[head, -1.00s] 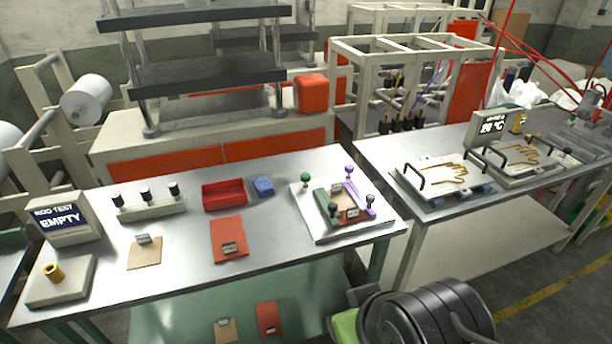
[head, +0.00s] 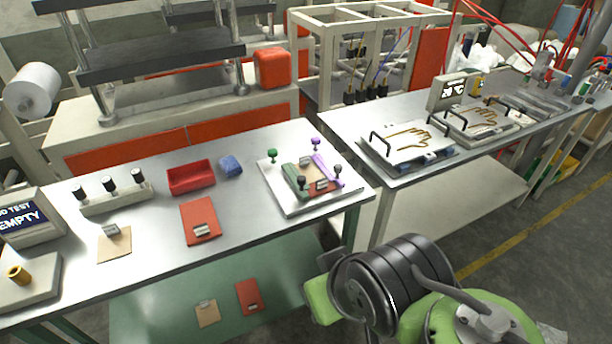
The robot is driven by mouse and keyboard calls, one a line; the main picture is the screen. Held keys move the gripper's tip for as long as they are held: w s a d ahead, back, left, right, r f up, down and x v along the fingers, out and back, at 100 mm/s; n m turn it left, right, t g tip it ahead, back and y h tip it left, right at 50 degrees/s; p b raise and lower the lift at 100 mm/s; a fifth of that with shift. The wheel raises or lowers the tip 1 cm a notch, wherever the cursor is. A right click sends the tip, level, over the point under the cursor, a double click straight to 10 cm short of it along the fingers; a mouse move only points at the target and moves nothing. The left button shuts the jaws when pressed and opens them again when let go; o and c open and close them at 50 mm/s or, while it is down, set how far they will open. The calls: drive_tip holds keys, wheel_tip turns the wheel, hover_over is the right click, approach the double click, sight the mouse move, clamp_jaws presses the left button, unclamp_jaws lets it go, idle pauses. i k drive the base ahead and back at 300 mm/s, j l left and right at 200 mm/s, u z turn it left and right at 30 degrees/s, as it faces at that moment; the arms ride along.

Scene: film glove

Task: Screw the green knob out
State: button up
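The green knob (head: 272,154) stands upright at the back left corner of a white plate (head: 291,207) on the metal table. On the same plate lie a green bar (head: 292,184) and a purple bar (head: 326,168) around a small brown piece. A purple knob (head: 315,142) stands at the back, and two dark knobs (head: 301,183) stand toward the front and right. Whether the green knob's stem is threaded into the plate is too small to tell. Black and green links of my arm show at the lower right, apart from the plate. My gripper is not in view.
A red card (head: 199,221) lies in front of the tray. A second table with glove-shaped plates (head: 408,140) stands to the right, across a narrow gap.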

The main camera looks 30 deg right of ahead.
sight(273, 152)
drive_tip(key=i+l+u, duration=0.4)
drive_tip(key=i+l, duration=0.35)
drive_tip(key=l, duration=0.1)
